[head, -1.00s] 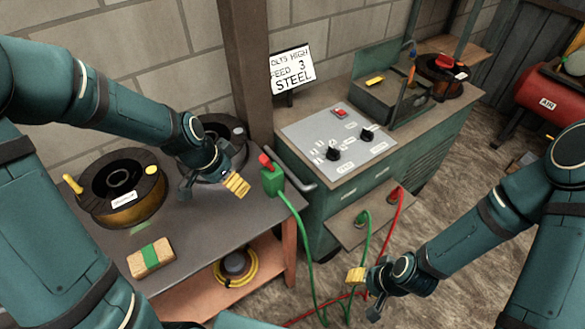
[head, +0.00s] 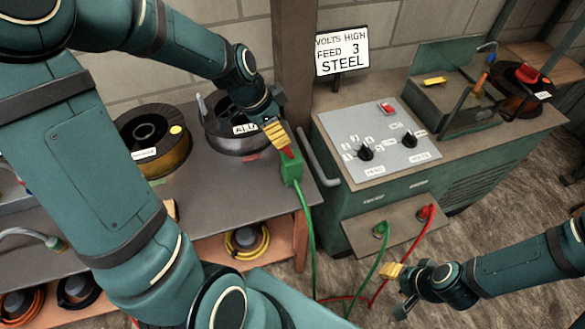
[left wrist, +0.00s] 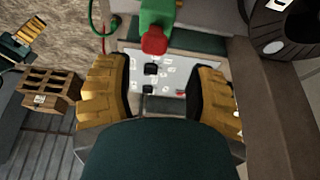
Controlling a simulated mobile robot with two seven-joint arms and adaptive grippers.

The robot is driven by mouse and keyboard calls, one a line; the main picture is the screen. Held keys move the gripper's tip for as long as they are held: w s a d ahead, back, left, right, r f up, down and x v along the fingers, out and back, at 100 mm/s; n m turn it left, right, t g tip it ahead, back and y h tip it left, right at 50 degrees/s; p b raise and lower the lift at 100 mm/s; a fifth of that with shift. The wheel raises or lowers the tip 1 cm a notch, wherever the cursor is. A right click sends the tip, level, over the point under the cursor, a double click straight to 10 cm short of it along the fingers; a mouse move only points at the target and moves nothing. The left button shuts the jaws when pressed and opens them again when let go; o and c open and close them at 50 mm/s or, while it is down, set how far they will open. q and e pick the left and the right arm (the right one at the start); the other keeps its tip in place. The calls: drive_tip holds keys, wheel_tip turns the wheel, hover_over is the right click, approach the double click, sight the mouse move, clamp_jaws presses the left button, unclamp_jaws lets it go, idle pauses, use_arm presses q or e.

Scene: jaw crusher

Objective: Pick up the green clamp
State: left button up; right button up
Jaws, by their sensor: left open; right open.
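The green clamp (head: 291,168) has a green body with a red tip and stands at the right edge of the grey table, with a green cable hanging from it. In the left wrist view the clamp (left wrist: 158,14) is at the top, its red end pointing toward me. My left gripper (head: 279,136) is at the clamp's red tip in the head view, partly covering it. In the left wrist view its yellow fingers (left wrist: 158,88) are spread, with the clamp beyond them and nothing between the pads. My right gripper (head: 391,276) is open and empty, low in front of the green cabinet.
The green cabinet (head: 455,175) with a knobbed control panel (head: 375,140) stands right of the table (head: 215,208). Wire spools (head: 155,143) sit left of the clamp. A sign (head: 342,51) stands behind. Green and red cables hang near my right gripper.

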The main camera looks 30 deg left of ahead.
sight(292, 152)
use_arm(q)
drive_tip(key=x, duration=0.3)
drive_tip(key=shift+s+d+b+x, duration=0.15)
drive_tip(key=shift+b+x, duration=0.25)
drive_tip(key=shift+x, duration=0.95)
drive_tip(key=shift+s+d+b+x, duration=0.1)
drive_tip(key=shift+d+b+x, duration=0.25)
drive_tip(key=shift+x, duration=1)
drive_tip(key=shift+a, duration=0.1)
drive_tip(key=shift+r, duration=0.1)
clamp_jaws()
